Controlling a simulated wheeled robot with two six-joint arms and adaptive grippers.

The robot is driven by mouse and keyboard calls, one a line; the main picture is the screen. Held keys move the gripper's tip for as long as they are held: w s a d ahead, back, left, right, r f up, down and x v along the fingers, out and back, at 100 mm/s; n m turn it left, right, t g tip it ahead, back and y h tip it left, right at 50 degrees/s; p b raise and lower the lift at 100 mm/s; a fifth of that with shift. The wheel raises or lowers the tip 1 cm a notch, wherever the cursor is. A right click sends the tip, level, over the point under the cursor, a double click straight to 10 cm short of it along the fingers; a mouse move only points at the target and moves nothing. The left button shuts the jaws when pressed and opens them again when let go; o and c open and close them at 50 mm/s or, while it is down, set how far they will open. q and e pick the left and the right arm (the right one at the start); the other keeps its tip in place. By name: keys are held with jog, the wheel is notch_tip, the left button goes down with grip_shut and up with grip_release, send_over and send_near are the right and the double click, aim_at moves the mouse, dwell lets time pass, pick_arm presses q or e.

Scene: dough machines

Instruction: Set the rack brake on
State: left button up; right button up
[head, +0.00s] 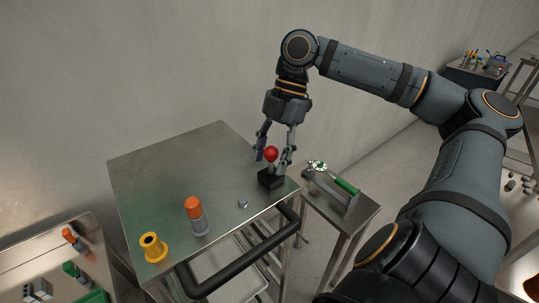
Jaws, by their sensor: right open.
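The rack is a steel cart with a flat top (150,175) and a black push handle (245,262) along its front right side. A lever with a red ball knob (271,153) stands on a black base (270,178) at the right corner of the top; it looks like the brake. My right gripper (273,162) points down over this corner, its open fingers on either side of the red knob. I cannot tell whether a finger touches the knob. My left gripper is not in view.
On the cart top are an orange-capped grey cylinder (196,216), a yellow hollow piece (153,247) and a small metal knob (242,203). A small side table (355,217) with a green-handled tool (346,186) stands at right. Another table (40,250) is at lower left. The wall is close behind.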

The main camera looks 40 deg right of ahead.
jog(key=shift+s+a+f, duration=0.1)
jog(key=shift+s+f, duration=0.05)
jog(key=shift+f, duration=0.4)
jog(key=shift+c, duration=0.2)
grip_shut()
